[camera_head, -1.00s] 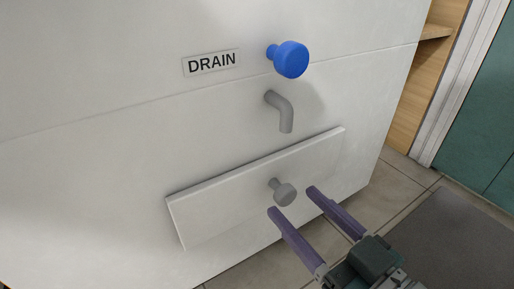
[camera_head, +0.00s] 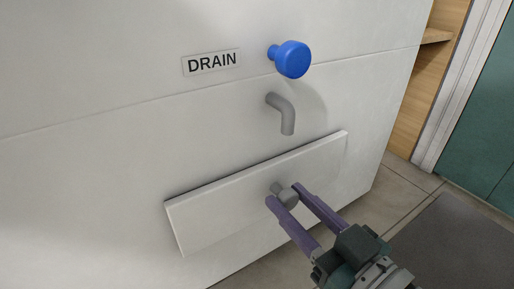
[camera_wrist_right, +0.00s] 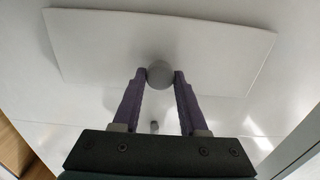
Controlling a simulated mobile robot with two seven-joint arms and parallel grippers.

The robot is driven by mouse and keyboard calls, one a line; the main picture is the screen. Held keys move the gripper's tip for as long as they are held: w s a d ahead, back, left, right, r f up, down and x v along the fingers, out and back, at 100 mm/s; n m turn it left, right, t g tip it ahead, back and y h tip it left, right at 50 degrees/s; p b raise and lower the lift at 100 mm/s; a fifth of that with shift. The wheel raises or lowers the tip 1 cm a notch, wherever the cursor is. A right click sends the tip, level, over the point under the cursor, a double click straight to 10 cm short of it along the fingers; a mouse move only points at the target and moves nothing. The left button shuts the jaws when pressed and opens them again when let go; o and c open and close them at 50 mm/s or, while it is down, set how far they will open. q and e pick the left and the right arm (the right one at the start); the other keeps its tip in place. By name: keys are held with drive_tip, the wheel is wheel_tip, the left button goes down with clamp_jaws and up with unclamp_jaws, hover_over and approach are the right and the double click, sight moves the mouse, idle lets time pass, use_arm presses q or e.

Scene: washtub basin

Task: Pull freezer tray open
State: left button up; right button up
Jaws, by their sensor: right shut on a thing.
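The freezer tray front (camera_head: 225,213) is a flat white panel low on the white unit, with a round grey knob (camera_head: 289,199) on it. The panel also shows in the right wrist view (camera_wrist_right: 100,45), with the knob (camera_wrist_right: 160,74) between the fingers. My right gripper (camera_head: 283,193) is shut on the knob, one purple finger on each side. It also shows in the right wrist view (camera_wrist_right: 160,78). My left gripper is not in view.
A blue knob (camera_head: 293,60), a DRAIN label (camera_head: 212,62) and a bent grey spout (camera_head: 284,113) are on the white unit above the tray. A grey mat (camera_head: 450,240) lies on the tiled floor at right. A wooden shelf (camera_head: 424,85) stands behind.

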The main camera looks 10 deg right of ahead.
clamp_jaws()
drive_tip(key=shift+f, duration=0.1)
idle(0.5)
drive_tip(key=shift+s, duration=0.1)
drive_tip(key=p+v, duration=0.1)
drive_tip(key=v, duration=0.1)
drive_tip(key=p+v, duration=0.1)
drive_tip(key=v, duration=0.1)
drive_tip(key=shift+s+d+r+p, duration=0.15)
drive_tip(key=shift+s+r+p, duration=0.05)
drive_tip(key=shift+s+p, duration=0.15)
drive_tip(key=p+v, duration=0.1)
drive_tip(key=v, duration=0.5)
drive_tip(key=shift+s+f, duration=0.2)
drive_tip(key=shift+s, duration=0.05)
drive_tip(key=shift+d, duration=0.1)
drive_tip(key=o, duration=0.9)
unclamp_jaws()
drive_tip(key=shift+r, duration=0.1)
